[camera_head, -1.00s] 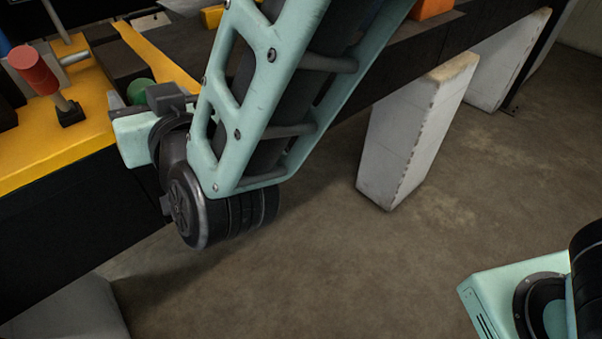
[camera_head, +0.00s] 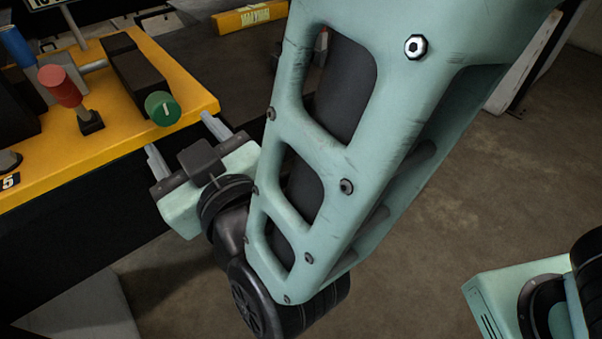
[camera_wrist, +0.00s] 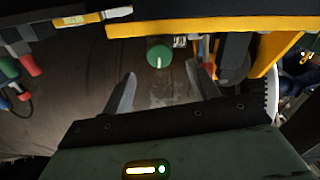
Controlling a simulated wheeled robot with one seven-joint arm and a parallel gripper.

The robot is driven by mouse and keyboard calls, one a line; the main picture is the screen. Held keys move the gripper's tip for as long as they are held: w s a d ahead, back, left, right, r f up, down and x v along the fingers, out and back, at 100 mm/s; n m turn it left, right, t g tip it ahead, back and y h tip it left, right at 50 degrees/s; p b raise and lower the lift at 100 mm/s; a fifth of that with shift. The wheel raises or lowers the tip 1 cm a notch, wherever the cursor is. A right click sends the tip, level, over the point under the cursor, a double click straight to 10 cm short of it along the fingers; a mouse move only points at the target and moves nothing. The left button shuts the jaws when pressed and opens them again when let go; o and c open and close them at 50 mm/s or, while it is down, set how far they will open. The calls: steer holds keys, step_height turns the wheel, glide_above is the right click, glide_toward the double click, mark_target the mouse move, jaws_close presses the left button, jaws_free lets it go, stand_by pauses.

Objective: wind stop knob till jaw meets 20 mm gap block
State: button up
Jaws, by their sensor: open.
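A green round knob (camera_head: 162,108) with a white index line sits on the front end of a dark block (camera_head: 138,68) at the yellow bench edge. It also shows in the wrist view (camera_wrist: 158,55), its line near upright. My gripper (camera_head: 185,140) is open and empty in front of the bench edge. In the wrist view its two fingers (camera_wrist: 160,76) point toward the knob, one to each side of it in the picture, with a gap short of it. I cannot make out the jaw or the 20 mm gap block for certain.
A red-handled lever (camera_head: 61,86) and a blue handle (camera_head: 17,46) stand left of the knob on the yellow bench top (camera_head: 90,145). A yellow lettered bar (camera_head: 250,18) lies behind. The floor (camera_head: 440,230) at right is open.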

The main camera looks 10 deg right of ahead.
steer(key=b+v, duration=0.6)
steer(key=shift+s+d+f+b, duration=0.2)
steer(key=shift+s+f+b, duration=0.05)
steer(key=shift+f+b, duration=0.05)
steer(key=shift+s+b, duration=0.1)
steer(key=shift+b, duration=0.45)
